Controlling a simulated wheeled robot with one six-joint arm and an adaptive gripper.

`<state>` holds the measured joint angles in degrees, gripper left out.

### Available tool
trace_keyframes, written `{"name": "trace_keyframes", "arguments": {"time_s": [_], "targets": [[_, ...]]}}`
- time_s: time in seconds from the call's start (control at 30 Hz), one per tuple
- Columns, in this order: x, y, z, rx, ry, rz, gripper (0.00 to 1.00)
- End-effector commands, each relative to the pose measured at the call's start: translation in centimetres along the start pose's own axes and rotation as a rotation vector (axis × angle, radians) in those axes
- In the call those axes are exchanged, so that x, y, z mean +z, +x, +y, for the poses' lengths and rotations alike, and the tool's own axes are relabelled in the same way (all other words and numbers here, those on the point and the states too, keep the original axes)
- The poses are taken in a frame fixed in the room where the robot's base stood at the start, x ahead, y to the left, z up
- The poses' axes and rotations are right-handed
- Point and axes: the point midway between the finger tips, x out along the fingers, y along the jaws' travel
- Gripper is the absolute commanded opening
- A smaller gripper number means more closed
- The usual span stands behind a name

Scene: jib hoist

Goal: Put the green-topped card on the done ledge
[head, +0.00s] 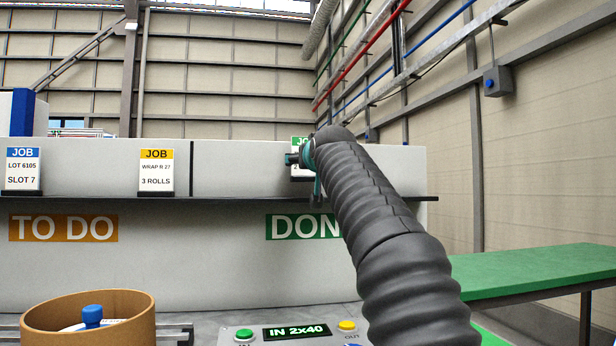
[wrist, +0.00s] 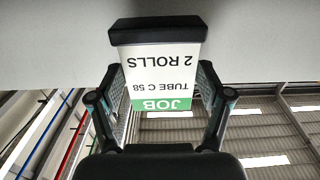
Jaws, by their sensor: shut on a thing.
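The green-topped card (head: 301,141) reads TUBE C 58, 2 ROLLS in the wrist view (wrist: 160,78), where it appears upside down with its black base (wrist: 158,30) at the top. My gripper (head: 306,160) is shut on the card, with a finger at each side edge. In the head view the gripper and arm hide much of the card. It is in front of the pale board, above the right part of the dark ledge (head: 240,198), over the green DONE sign (head: 290,227). Its base looks a little higher than the ledge; contact is hard to tell.
A blue-topped card (head: 23,170) and a yellow-topped card (head: 156,171) stand on the ledge over the TO DO sign (head: 63,228). A dark divider (head: 192,168) splits the ledge. A brown tub (head: 88,325), a control panel (head: 297,332) and a green bench (head: 540,272) are lower down.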

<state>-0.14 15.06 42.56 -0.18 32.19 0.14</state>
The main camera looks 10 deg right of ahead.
Motion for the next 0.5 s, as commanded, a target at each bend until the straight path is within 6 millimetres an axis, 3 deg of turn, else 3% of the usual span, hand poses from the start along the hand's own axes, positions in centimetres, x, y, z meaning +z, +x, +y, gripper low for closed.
{"name": "trace_keyframes", "arguments": {"time_s": [0.3, 0.5], "targets": [[2.9, 0.0, 0.0, 0.0, 0.0, -0.003, 0.4], [3.4, 0.0, 0.0, 0.0, 0.0, -0.002, 0.4]]}}
